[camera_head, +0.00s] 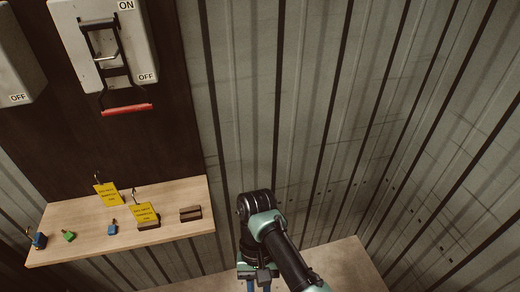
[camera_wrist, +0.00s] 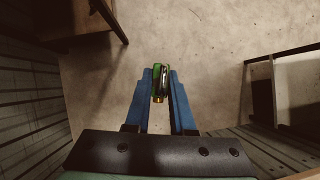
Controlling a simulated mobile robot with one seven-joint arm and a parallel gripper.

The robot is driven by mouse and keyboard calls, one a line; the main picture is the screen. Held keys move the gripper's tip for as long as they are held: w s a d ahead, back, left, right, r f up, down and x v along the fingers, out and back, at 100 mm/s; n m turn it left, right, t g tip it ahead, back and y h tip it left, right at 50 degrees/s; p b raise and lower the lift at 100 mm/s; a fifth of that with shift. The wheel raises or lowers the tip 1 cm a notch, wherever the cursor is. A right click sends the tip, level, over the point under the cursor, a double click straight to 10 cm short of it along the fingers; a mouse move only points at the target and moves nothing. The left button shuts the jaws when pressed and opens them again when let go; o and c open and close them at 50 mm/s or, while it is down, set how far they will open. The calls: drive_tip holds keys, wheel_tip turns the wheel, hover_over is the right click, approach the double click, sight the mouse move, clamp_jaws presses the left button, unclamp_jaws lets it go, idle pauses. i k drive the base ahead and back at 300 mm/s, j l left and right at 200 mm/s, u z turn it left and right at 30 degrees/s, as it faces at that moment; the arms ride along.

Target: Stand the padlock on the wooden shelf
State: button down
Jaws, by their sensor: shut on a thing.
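The wooden shelf (camera_head: 170,195) is a light board fixed to the wall at the lower left of the head view. My gripper (camera_wrist: 160,76) has blue fingers and is shut on a padlock (camera_wrist: 157,86), which shows green, grey metal and a yellowish end in the wrist view. The padlock is held between the fingertips, above bare floor. The held padlock is out of sight there.
The shelf holds a blue padlock (camera_head: 38,240), a green padlock (camera_head: 69,236), another small blue padlock (camera_head: 112,229), yellow tags (camera_head: 107,194) and a brown block (camera_head: 190,214). A switch box (camera_head: 140,45) with a red handle (camera_head: 127,110) hangs above. Corrugated wall (camera_head: 300,110) stands behind my arm.

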sight(89, 238)
drive_tip(key=i+u, duration=0.15)
drive_tip(key=u, duration=1.5)
drive_tip(key=i+l, duration=0.65)
drive_tip(key=i, duration=0.15)
drive_tip(key=u, duration=0.05)
